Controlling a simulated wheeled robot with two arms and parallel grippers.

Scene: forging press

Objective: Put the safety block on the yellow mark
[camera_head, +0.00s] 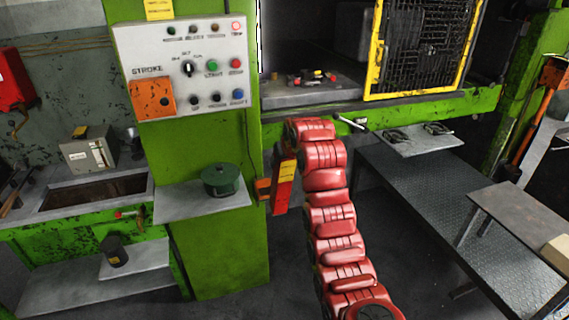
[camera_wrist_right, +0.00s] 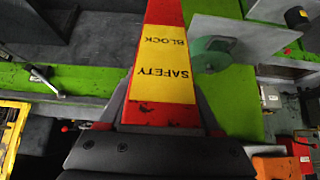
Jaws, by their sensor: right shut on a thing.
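The safety block (camera_head: 283,188) is a red-orange bar with a yellow label, beside the green press column. In the right wrist view the block (camera_wrist_right: 162,118) fills the middle, and its label reads SAFETY BLOCK upside down. My right gripper (camera_wrist_right: 160,100) is shut on it, with a dark finger on each side. In the head view my red right arm hides most of this gripper. An orange bracket (camera_head: 263,188) on the column is close beside the block; I cannot tell whether they touch. My left gripper is not in view. I cannot make out a yellow mark on the press.
The press bed (camera_head: 310,93) holds a small die with coloured parts. A yellow-framed mesh guard (camera_head: 420,45) stands at its right. A control panel (camera_head: 190,65) and a shelf with a green pot (camera_head: 221,180) are left. A dark metal platform (camera_head: 450,210) lies right.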

